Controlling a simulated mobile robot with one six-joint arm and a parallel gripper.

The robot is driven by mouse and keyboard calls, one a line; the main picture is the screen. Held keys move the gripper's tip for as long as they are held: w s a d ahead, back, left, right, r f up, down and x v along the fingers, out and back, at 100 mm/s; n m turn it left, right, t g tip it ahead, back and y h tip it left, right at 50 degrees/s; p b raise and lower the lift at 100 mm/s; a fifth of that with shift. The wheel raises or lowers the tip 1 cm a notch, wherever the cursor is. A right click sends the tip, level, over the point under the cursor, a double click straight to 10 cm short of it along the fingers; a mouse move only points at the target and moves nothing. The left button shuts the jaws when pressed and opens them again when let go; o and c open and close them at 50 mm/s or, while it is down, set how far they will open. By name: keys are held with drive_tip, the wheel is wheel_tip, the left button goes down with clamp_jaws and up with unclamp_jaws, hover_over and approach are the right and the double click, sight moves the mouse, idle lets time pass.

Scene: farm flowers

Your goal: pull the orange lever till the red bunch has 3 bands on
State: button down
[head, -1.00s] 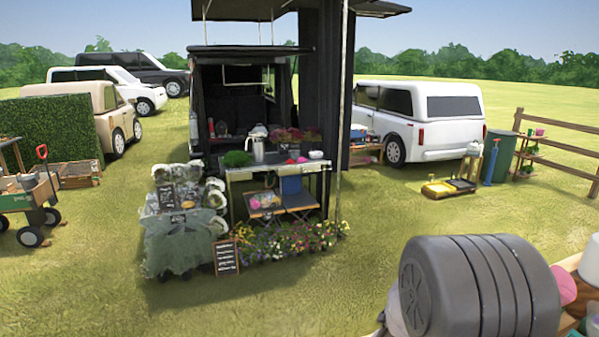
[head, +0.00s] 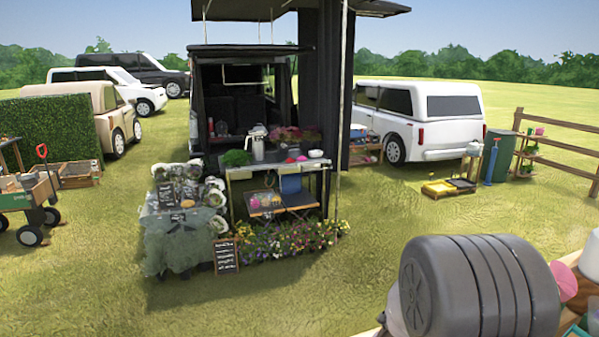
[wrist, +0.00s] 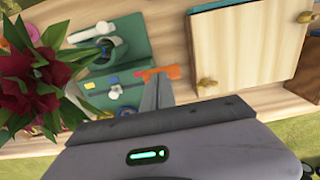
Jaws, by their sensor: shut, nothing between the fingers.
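In the wrist view, the red bunch (wrist: 30,88) of dark red flowers with green leaves fills the left side. Any bands on it are too hidden or small to make out. A green machine (wrist: 132,62) with a round ring-like opening lies beside the bunch. The orange lever (wrist: 173,72) sticks out at the machine's right edge. My gripper (wrist: 158,82) is shut and empty, its fingertips right at the lever. I cannot tell whether they touch it. The head view shows my grey arm at the lower right, but not the bunch, lever or fingers.
A pale wooden box or door (wrist: 240,45) with brass-like knobs stands right of the lever in the wrist view. In the head view, a wooden bench edge shows behind my arm. A flower stall table (head: 240,174), white van (head: 420,118) and fence stand farther off, with open grass between.

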drive_tip(key=shift+s+d+f+b, duration=0.1)
drive_tip(key=shift+s+f+b, duration=0.1)
drive_tip(key=shift+f+b, duration=0.35)
drive_tip(key=shift+s+d+f+b, duration=0.25)
drive_tip(key=shift+s+f+b, duration=0.5)
drive_tip(key=shift+f+b, duration=0.1)
drive_tip(key=f+b, duration=0.1)
drive_tip(key=s+f+b, duration=0.2)
drive_tip(key=shift+d+f+b, duration=0.2)
drive_tip(key=shift+d+b, duration=0.1)
drive_tip(key=shift+b, duration=0.1)
